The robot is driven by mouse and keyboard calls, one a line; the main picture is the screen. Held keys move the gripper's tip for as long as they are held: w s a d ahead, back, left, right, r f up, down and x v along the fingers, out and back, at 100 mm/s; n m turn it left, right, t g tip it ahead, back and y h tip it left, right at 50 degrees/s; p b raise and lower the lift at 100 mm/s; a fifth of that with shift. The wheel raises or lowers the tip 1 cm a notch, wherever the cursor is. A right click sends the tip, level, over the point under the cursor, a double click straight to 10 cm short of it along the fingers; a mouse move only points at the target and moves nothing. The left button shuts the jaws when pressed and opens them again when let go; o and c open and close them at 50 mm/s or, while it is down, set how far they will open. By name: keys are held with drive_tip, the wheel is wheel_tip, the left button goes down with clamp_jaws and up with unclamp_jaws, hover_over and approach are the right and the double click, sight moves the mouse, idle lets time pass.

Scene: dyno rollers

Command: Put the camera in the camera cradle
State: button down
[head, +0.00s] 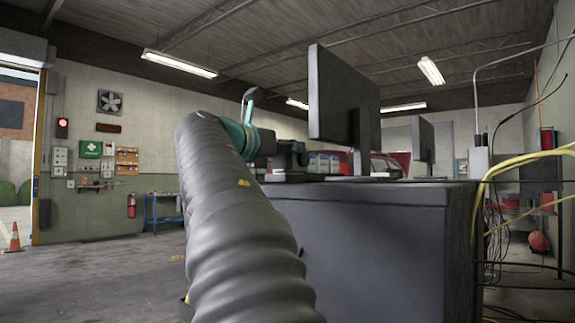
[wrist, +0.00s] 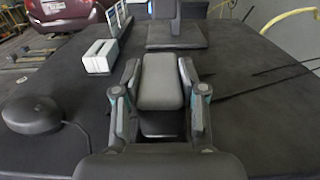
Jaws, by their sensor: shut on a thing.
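My gripper (wrist: 160,72) is shut on a grey block-like thing with rounded edges, which I take to be the camera (wrist: 163,85). One finger presses on each side of it, over the dark desk (wrist: 255,100). A darker part shows below it, between the fingers; I cannot tell what it belongs to. In the head view my arm hides most of the gripper and the held thing. I cannot clearly identify the camera cradle in either view.
A dark round-topped device (wrist: 32,115) with a cable sits at left on the desk. A pale two-part block (wrist: 100,55) stands beyond it. A monitor (head: 338,95) stands on the desk (head: 385,250), with its base (wrist: 178,36) ahead. Thin cables lie at right.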

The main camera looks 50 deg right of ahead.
drive_tip(key=shift+a+f+b, duration=0.1)
drive_tip(key=shift+f+b, duration=0.35)
drive_tip(key=shift+f, duration=0.35)
drive_tip(key=c, duration=0.7)
unclamp_jaws()
drive_tip(key=shift+w+d, duration=0.1)
drive_tip(key=shift+d, duration=0.15)
drive_tip(key=shift+o, duration=0.2)
drive_tip(key=shift+a+r, duration=0.1)
drive_tip(key=shift+a, duration=0.45)
drive_tip(key=s+a, duration=0.1)
drive_tip(key=a, duration=1)
drive_tip(key=shift+s, duration=0.15)
drive_tip(key=shift+a, duration=0.1)
